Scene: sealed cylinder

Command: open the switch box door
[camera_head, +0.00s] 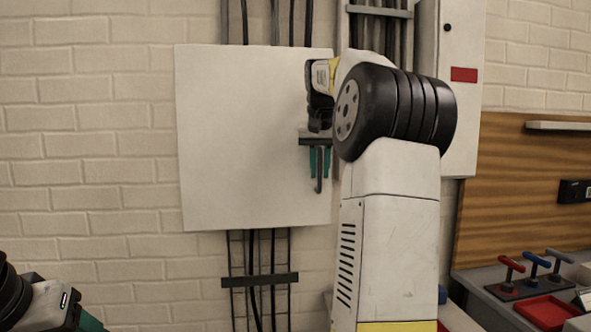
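The switch box door, a flat white panel (245,140), stands in front of the brick wall, left of my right arm. I see no open gap at its edges. My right gripper (319,163) is at the door's right side, its teal fingers pointing down. A dark upright bar, seemingly the handle (320,185), shows between the fingers and hangs below them. The fingers are close to the bar on both sides; whether they grip it is too small to tell. My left gripper (88,322) is cut off at the bottom left corner, away from the door, its fingertips hidden.
Dark cables (265,20) run above and below the box. A tall white cabinet (465,100) with a red label stands behind my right arm. At the lower right, a grey bench holds red and blue handled tools (530,265) and a red tray (543,312). The wall left of the door is clear.

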